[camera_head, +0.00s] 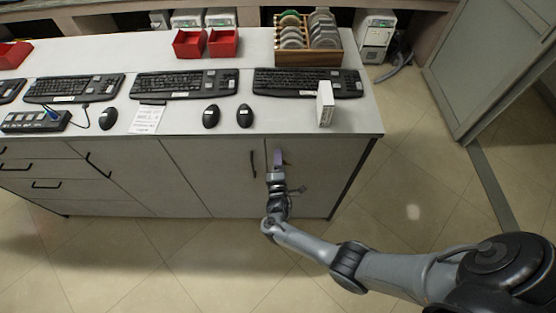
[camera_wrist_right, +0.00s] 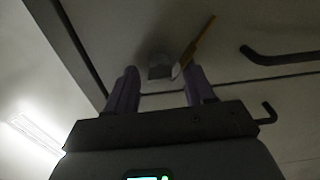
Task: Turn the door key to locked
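My right gripper (camera_head: 278,158) reaches up to the grey cabinet door (camera_head: 312,185) below the counter's right end. In the right wrist view its two purple fingers (camera_wrist_right: 162,80) are apart, with a gap between them. A small grey lock body (camera_wrist_right: 160,72) shows on the door face between the fingertips. A thin yellowish key (camera_wrist_right: 196,46) sticks out at a slant beside it, near the right fingertip. I cannot tell whether the finger touches it. The head view mostly hides the lock behind the gripper. My left gripper is not in view.
A dark bar handle (camera_wrist_right: 280,55) is on the door panel right of the fingers in the wrist view. The counter (camera_head: 190,145) above holds keyboards, mice, a white box (camera_head: 325,103) and a wooden disc rack (camera_head: 308,58).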

